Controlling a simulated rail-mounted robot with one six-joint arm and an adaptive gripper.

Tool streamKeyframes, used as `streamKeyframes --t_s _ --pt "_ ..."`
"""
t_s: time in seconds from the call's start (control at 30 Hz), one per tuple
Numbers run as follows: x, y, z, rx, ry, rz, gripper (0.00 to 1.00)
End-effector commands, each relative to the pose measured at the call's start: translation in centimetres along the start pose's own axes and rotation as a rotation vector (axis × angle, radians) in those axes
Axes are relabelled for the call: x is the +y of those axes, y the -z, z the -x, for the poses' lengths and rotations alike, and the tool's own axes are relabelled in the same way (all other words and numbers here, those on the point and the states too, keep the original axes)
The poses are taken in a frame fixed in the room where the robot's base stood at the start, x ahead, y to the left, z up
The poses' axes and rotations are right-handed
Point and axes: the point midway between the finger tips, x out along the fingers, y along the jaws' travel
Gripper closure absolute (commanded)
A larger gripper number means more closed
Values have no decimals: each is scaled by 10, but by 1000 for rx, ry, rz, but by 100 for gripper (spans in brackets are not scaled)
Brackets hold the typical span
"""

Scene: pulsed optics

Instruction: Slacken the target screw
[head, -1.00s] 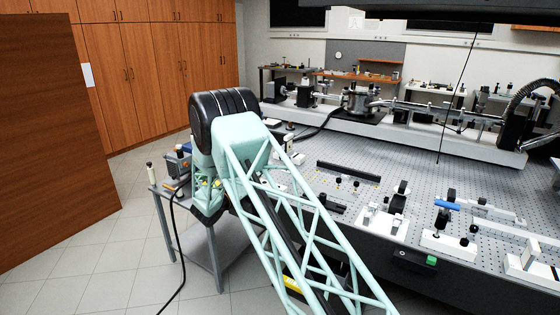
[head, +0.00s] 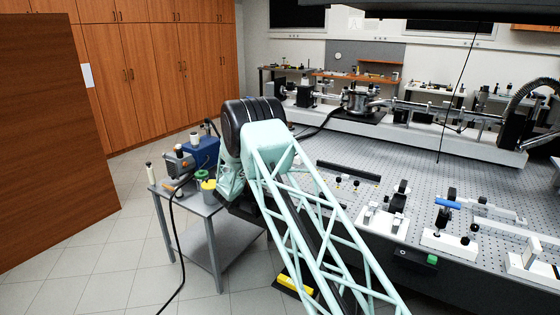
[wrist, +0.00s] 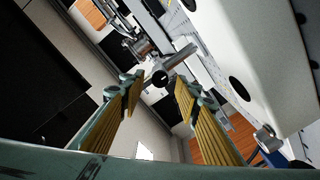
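In the wrist view, my gripper (wrist: 157,88) has its two fingers with ribbed yellow pads spread apart, with nothing clearly held. A grey metal rod (wrist: 179,59) with a round dark end shows just past the gap between the fingertips. It may be the target screw, but I cannot tell for sure, nor whether the fingertips touch it. A large pale block (wrist: 250,45) with dark round holes stands close on the right. In the head view my gripper is hidden behind my arm, and no target screw can be picked out.
The optical table (head: 400,178) carries several mounts, including one with a blue part (head: 447,203). A grey side table (head: 197,200) at left holds a blue device (head: 203,153) and small containers. A long beamline (head: 420,134) runs behind. The floor at left is clear.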

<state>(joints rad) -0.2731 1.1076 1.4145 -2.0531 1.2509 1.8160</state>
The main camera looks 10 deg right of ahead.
Motion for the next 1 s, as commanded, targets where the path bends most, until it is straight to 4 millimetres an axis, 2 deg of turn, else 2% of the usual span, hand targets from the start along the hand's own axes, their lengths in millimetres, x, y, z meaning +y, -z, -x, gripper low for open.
streamKeyframes --t_s 0.1,0.3,0.67,0.97,1.0 --pt "0 0 -12 0 -1 -1 70" --pt "0 0 -24 0 0 0 70" --pt "0 0 -26 0 0 0 70" --pt "0 0 -26 0 0 0 94" --pt "0 0 -26 0 0 0 94"
